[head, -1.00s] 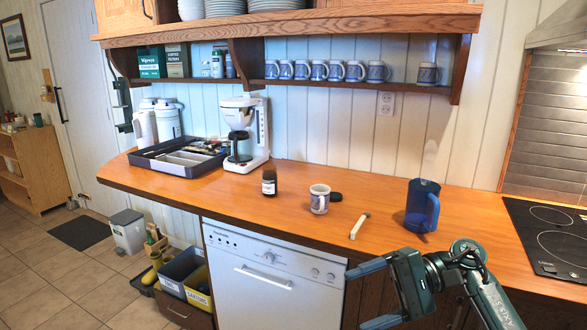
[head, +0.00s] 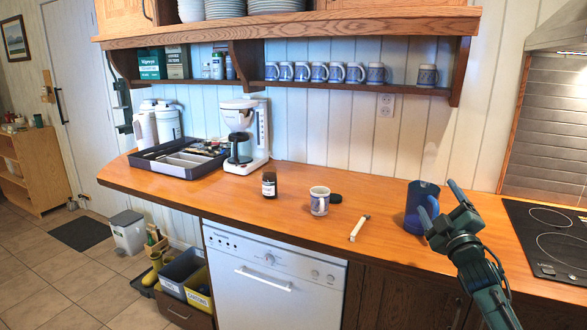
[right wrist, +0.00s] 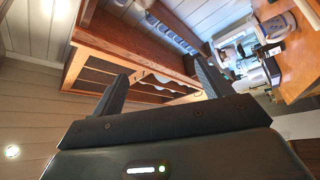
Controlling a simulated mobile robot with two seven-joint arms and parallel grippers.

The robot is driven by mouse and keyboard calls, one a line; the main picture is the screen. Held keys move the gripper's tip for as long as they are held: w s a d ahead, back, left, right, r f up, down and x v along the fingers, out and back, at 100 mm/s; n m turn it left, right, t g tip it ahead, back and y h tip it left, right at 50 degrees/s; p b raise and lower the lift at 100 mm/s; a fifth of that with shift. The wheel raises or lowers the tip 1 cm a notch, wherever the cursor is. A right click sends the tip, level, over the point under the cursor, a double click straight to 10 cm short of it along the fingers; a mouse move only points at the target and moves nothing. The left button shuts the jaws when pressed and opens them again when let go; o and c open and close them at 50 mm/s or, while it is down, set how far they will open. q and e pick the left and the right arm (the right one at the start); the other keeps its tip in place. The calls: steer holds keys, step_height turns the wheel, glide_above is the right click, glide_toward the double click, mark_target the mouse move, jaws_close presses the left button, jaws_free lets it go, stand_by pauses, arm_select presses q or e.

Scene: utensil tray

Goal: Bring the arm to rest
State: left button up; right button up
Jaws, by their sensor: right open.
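My right gripper (head: 442,203) is at the right of the head view, raised in front of the counter beside the blue pitcher (head: 415,207), and partly covers it. Its fingers are apart with nothing between them. In the right wrist view the open fingers (right wrist: 158,88) point up toward the wooden shelf and the ceiling. My left gripper is in neither view.
The wooden counter (head: 325,222) holds a utensil tray (head: 172,168), a coffee maker (head: 245,150), a dark jar (head: 269,185), a patterned mug (head: 319,201) and a light-handled utensil (head: 358,229). A black cooktop (head: 550,238) lies at the right.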

step_height(320, 180, down, 7)
steer(key=d+m+g+h, duration=0.25)
steer(key=m+g, duration=0.25)
steer(key=m, duration=0.5)
steer(key=s+a+f+n+g+y, duration=0.1)
steer(key=s+a+f, duration=0.45)
steer(key=f, duration=0.25)
steer(key=s+a+f+g+y, duration=0.1)
steer(key=s+a+f+y, duration=0.1)
steer(key=s+a+f, duration=0.5)
steer(key=s+a+f+g, duration=0.1)
steer(key=s+a+f, duration=0.2)
steer(key=s, duration=0.5)
steer(key=s+a+f+g+y, duration=0.1)
steer(key=s+a+f, duration=0.2)
steer(key=s, duration=0.6)
steer(key=s+a+f+g+y, duration=0.1)
steer(key=s+a+f+g, duration=0.1)
steer(key=s+f, duration=0.3)
steer(key=s+a, duration=0.1)
steer(key=s, duration=0.3)
steer(key=shift+s+f, duration=0.2)
